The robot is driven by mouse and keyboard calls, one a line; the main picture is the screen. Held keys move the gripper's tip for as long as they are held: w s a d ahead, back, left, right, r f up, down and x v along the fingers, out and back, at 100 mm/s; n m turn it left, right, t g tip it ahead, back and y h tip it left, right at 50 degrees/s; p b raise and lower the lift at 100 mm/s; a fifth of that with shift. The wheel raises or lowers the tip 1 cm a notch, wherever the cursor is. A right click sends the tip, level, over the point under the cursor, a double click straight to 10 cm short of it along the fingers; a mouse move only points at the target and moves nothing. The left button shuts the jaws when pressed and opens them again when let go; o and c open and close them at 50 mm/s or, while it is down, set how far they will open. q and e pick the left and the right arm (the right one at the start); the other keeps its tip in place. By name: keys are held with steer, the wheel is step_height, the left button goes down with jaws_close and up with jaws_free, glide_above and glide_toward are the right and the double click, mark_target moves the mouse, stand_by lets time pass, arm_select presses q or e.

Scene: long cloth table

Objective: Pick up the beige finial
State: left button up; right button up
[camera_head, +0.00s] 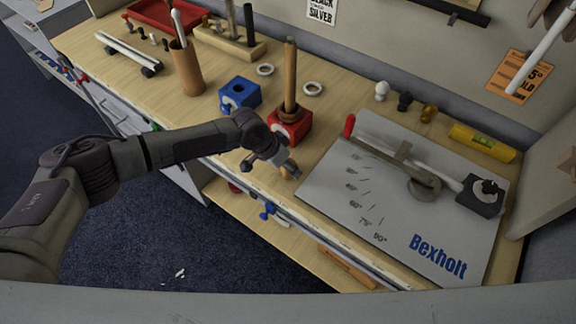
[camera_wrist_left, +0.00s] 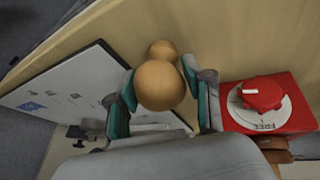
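The beige finial (camera_wrist_left: 160,85) is a round ball with a smaller knob, seen in the left wrist view between my left gripper's two teal-padded fingers (camera_wrist_left: 160,92). The fingers flank the ball closely, and I cannot tell whether both pads press on it. In the head view my left gripper (camera_head: 287,168) points down at the table's front edge, just in front of the red block (camera_head: 290,127). There the finial (camera_head: 286,174) is small and mostly hidden by the fingers. My right gripper is not in view.
The red block with its knob (camera_wrist_left: 262,95) is close beside the right finger in the wrist view. The grey Bexholt board (camera_head: 400,215) lies to the right. A blue block (camera_head: 240,93) stands left. White (camera_head: 381,90), dark (camera_head: 404,101) and gold finials (camera_head: 428,112) stand behind the board.

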arm_select(q)
steer(key=c, duration=0.6)
steer(key=shift+o, duration=0.2)
steer(key=shift+r, duration=0.15)
